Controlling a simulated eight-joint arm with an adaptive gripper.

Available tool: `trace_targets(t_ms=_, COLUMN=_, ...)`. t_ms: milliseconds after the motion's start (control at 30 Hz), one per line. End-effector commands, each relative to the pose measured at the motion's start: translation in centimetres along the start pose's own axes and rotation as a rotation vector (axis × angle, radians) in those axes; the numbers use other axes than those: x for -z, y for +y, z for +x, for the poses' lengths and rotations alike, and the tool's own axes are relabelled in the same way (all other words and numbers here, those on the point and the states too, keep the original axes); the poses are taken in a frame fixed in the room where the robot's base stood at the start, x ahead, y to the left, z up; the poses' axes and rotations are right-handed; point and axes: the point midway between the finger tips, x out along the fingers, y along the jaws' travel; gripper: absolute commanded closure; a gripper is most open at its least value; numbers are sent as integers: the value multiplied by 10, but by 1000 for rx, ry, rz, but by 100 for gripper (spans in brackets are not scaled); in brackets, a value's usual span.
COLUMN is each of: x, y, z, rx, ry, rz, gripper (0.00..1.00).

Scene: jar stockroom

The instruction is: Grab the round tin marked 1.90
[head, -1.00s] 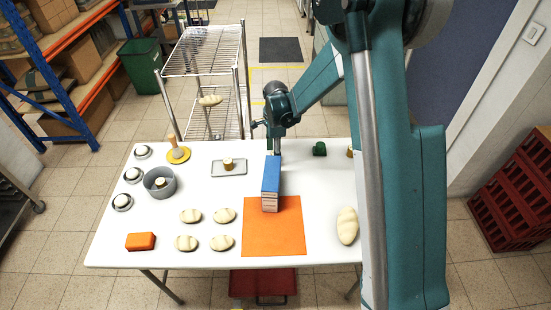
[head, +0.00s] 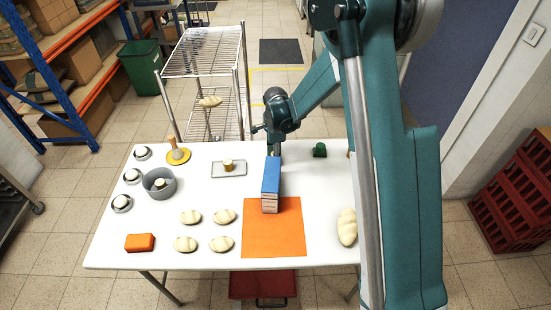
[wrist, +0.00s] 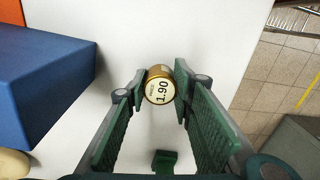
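The round tin (wrist: 160,88) is gold with a pale lid marked 1.90. In the wrist view it is between the fingertips of my gripper (wrist: 160,92), its lid towards the camera. The fingers are apart, one close on each side of the tin; I cannot make out firm contact. In the head view my gripper (head: 274,148) is low at the back of the table, behind the blue-topped box (head: 271,184), which hides the tin and fingertips.
The blue-topped box also stands close at the left in the wrist view (wrist: 45,85). A small green object (head: 319,150) lies right of my gripper. Another tin (head: 228,164) sits on a grey tray (head: 217,174). Several loaves and an orange mat (head: 275,235) are nearer the front.

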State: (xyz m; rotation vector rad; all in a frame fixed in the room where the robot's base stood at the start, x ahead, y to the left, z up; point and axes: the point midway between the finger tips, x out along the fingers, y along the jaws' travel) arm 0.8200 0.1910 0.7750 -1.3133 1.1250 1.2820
Motion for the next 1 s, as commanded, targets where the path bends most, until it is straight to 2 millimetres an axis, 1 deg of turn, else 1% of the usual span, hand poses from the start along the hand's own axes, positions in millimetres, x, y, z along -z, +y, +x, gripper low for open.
trace_targets(t_ms=67, x=0, y=0, z=0, rx=0, ry=0, rz=0, gripper=88)
trace_targets(t_ms=367, x=0, y=0, z=-1, rx=0, ry=0, rz=0, gripper=88)
trace_targets(t_ms=533, x=0, y=0, z=-9, rx=0, ry=0, rz=0, gripper=88)
trace_targets(t_ms=667, x=0, y=0, z=-22, rx=0, ry=0, rz=0, gripper=88)
trace_targets(t_ms=1000, x=0, y=-2, z=-72, rx=0, ry=0, rz=0, gripper=88)
